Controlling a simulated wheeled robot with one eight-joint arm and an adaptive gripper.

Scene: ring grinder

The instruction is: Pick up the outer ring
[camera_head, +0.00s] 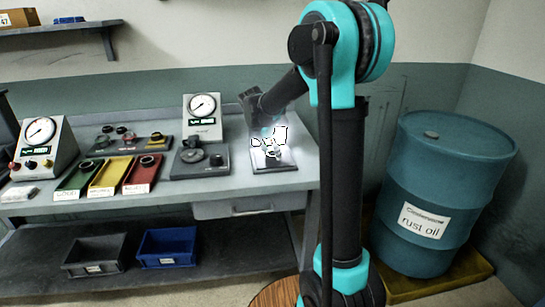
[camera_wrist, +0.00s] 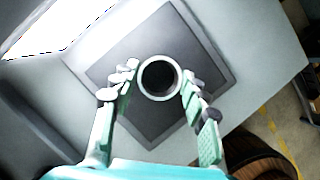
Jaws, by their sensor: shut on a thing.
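The outer ring (camera_wrist: 158,98) is a pale, round ring with a dark opening, seen from above in the wrist view. My gripper (camera_wrist: 159,80) has one finger on its left side and one on its right, shut on it. The dark square plate (camera_wrist: 107,72) lies beneath the ring. I cannot tell whether the ring touches the plate. In the head view, my gripper (camera_head: 271,150) is over the plate at the right end of the bench, and glare hides the ring there.
The bench (camera_head: 235,187) also holds a dial gauge stand (camera_head: 203,117), another gauge stand (camera_head: 42,147), a dark fixture (camera_head: 186,169), and green, yellow and red trays (camera_head: 137,188). A blue oil barrel (camera_head: 425,165) stands to the right. Bins sit on the lower shelf.

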